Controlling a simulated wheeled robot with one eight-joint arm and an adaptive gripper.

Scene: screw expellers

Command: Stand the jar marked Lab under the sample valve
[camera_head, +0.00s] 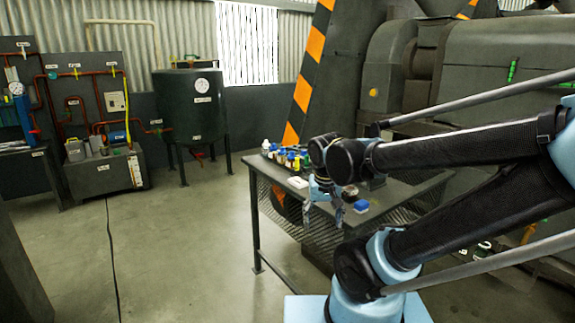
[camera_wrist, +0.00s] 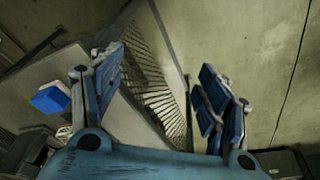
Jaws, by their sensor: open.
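Several small bottles or jars (camera_head: 288,157) with coloured caps stand in a cluster at the back left of the dark table. They are too small to read, so I cannot tell which one is marked Lab. My gripper (camera_head: 323,207) points down near the table's front edge, in front of the cluster. In the wrist view my gripper (camera_wrist: 160,78) has its two blue fingers wide apart with nothing between them. The dark green tank (camera_head: 190,108) on legs has a small red fitting (camera_head: 198,156) low down. I cannot tell whether that is the sample valve.
The table (camera_head: 405,190) has mesh sides. A blue block (camera_head: 361,206) lies on it right of my gripper and also shows in the wrist view (camera_wrist: 50,98). A white flat item (camera_head: 298,183) lies to the left. Pipework and a bench stand far left. The floor (camera_head: 180,250) is clear.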

